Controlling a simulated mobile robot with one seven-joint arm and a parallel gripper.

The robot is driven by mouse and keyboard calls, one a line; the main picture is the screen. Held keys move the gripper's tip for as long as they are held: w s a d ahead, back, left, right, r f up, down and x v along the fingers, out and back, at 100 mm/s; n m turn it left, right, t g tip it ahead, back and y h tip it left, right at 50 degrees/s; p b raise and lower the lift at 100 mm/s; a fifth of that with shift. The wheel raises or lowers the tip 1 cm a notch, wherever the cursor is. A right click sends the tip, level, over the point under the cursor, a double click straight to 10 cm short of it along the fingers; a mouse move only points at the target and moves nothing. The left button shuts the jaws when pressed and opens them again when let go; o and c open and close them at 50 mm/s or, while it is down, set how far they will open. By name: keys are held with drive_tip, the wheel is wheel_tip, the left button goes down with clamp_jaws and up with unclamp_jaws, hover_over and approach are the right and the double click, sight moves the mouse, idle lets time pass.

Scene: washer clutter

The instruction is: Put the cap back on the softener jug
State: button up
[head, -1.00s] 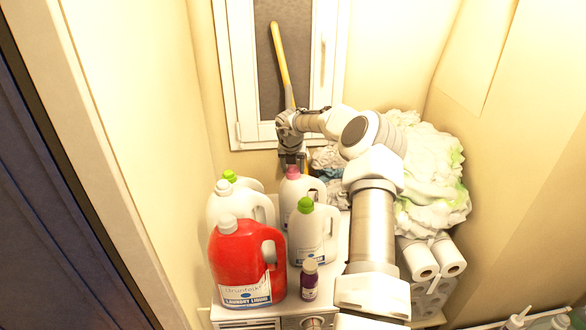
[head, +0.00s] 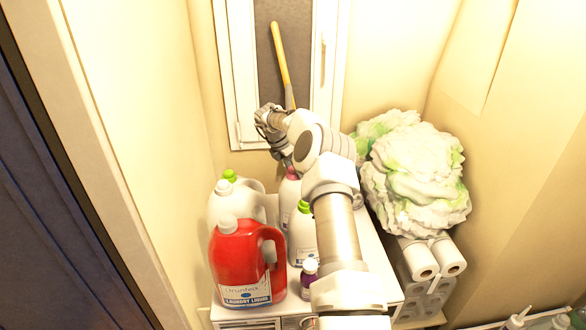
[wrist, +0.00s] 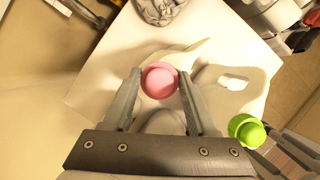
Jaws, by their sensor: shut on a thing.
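The pink cap (wrist: 159,80) is between the two fingers of my gripper (wrist: 158,92) in the wrist view, and the gripper is shut on it. In the head view the pink cap (head: 292,173) shows at the top of a white jug (head: 289,192), partly behind my arm. I cannot tell whether the cap is seated on the neck or just above it. My gripper (head: 285,161) comes down from the upper left there, its fingertips largely hidden. A white jug (head: 302,247) with a green cap (head: 303,207) stands in front; this green cap also shows in the wrist view (wrist: 246,131).
A red laundry liquid jug (head: 240,262) and white jugs (head: 216,205) stand to the left. A small purple bottle (head: 308,283) is at the front. White-green laundry (head: 415,175) and paper rolls (head: 420,262) lie right. A yellow handle (head: 281,60) leans at the window.

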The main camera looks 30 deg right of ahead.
drive_tip(key=shift+f+m+g, duration=0.1)
drive_tip(key=shift+m+g, duration=0.2)
drive_tip(key=shift+m, duration=0.3)
drive_tip(key=o, duration=1.5)
drive_tip(key=shift+c, duration=0.2)
drive_tip(key=shift+c, duration=0.3)
drive_tip(key=shift+c, duration=0.5)
